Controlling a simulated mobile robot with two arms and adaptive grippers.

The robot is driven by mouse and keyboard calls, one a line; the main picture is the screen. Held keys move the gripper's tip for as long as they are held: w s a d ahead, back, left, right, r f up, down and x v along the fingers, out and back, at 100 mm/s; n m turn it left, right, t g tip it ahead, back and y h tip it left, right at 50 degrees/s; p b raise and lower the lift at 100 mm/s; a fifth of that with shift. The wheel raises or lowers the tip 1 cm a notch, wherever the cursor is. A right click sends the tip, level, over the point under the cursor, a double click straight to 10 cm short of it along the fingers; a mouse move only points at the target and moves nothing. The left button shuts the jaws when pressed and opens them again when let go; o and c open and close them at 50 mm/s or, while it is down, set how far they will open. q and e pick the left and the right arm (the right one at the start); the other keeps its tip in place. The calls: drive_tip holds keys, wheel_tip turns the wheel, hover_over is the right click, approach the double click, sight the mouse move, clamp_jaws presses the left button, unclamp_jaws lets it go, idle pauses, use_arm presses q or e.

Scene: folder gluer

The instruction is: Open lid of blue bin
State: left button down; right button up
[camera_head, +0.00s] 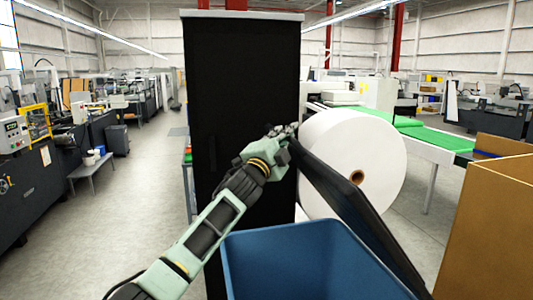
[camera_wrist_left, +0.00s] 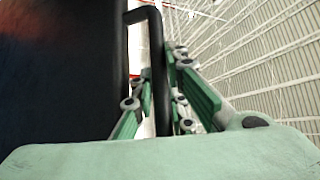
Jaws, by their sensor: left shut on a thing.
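The blue bin (camera_head: 295,262) stands at the bottom centre of the head view, with its top open. Its dark lid (camera_head: 352,205) is raised and tilted, slanting from the bin's right side up to the left. My left gripper (camera_head: 286,131) is at the lid's upper end. In the left wrist view, the fingers of my left gripper (camera_wrist_left: 160,105) are shut on a dark bar-like edge of the lid (camera_wrist_left: 157,55). The contact is partly hidden in the head view. My right gripper is not in view.
A tall black cabinet (camera_head: 240,90) stands right behind my left gripper. A large white roll (camera_head: 365,160) is behind the lid. A cardboard box (camera_head: 495,225) stands to the right. A green-topped conveyor (camera_head: 425,133) runs behind it.

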use_arm(q)
drive_tip(key=shift+w+d+r, duration=0.25)
drive_tip(key=shift+d+r, duration=0.7)
drive_tip(key=shift+d, duration=0.1)
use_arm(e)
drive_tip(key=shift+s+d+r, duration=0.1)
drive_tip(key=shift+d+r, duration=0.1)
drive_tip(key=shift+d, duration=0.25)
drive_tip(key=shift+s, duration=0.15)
use_arm(q)
drive_tip(key=c, duration=2)
unclamp_jaws()
drive_tip(key=shift+c, duration=0.2)
drive_tip(key=shift+o, duration=0.2)
drive_tip(key=shift+f, duration=0.1)
